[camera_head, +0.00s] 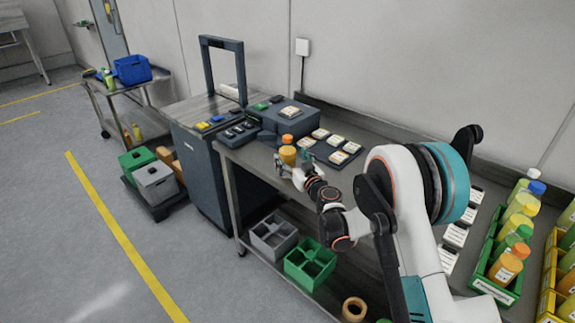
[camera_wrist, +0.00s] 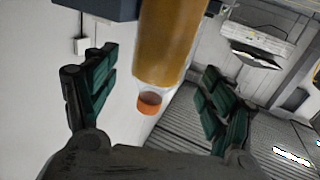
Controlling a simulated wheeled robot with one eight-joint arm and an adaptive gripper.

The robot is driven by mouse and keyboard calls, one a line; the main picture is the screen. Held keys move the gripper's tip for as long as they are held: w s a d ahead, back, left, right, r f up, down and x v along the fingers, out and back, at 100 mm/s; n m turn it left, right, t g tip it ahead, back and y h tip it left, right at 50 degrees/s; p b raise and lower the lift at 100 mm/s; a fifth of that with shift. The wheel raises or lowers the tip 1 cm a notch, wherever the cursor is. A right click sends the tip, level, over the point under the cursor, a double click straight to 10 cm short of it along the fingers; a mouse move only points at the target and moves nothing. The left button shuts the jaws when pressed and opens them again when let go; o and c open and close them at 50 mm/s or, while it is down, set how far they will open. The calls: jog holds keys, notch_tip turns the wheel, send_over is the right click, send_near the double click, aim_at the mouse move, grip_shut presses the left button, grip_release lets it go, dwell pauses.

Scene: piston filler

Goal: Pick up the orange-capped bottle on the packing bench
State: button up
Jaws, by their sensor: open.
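The orange-capped bottle (camera_head: 287,156), with an amber body, stands upright near the front edge of the packing bench (camera_head: 245,158). In the wrist view the bottle (camera_wrist: 165,45) comes in from the top edge, with its orange cap pointing down the picture. My gripper (camera_head: 298,176) is by the bottle in the head view, partly hidden by my arm. In the wrist view my gripper (camera_wrist: 158,80) is open, with one green-padded finger on each side of the bottle. Gaps show between the bottle and both fingers.
A dark tray (camera_head: 318,155) with several white-topped items lies right behind the bottle. A dark case (camera_head: 283,121) stands further back. A green crate (camera_head: 487,262) of bottles is at the right. Grey (camera_head: 272,237) and green (camera_head: 311,265) bins sit on the lower shelf.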

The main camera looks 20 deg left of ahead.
jog(key=b+x, duration=0.1)
jog(key=x, duration=0.3)
jog(key=shift+w+f, duration=0.1)
jog(key=shift+f, duration=0.05)
jog(key=shift+d, duration=0.1)
jog(key=c, duration=1.5)
